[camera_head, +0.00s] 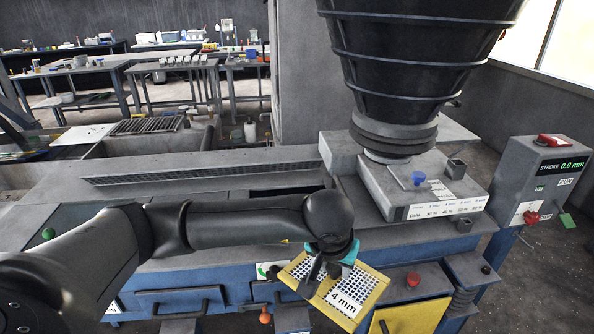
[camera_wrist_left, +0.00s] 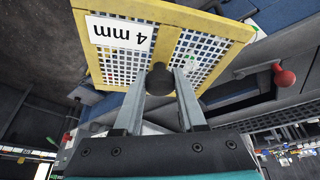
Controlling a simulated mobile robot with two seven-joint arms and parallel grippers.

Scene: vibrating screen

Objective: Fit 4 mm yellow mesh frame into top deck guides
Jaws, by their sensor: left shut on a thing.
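The yellow mesh frame (camera_head: 352,291) has a white "4 mm" label and hangs tilted in front of the machine's front side in the head view. It also shows in the left wrist view (camera_wrist_left: 168,18), where its label and perforated mesh are clear. My left gripper (camera_head: 318,275) is shut on the frame's dark round knob (camera_wrist_left: 160,80), with a finger on each side of it. The top deck (camera_head: 290,193) of the vibrating screen has a dark slot-like opening left of the feed box. The guides cannot be made out. My right gripper is not in view.
A large black ribbed hopper (camera_head: 405,60) stands over the feed box (camera_head: 425,190) at the right. A control box (camera_head: 545,180) reads "STROKE 0.0 mm". Red knobs (camera_head: 413,279) sit on the front. Benches (camera_head: 170,65) stand far behind.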

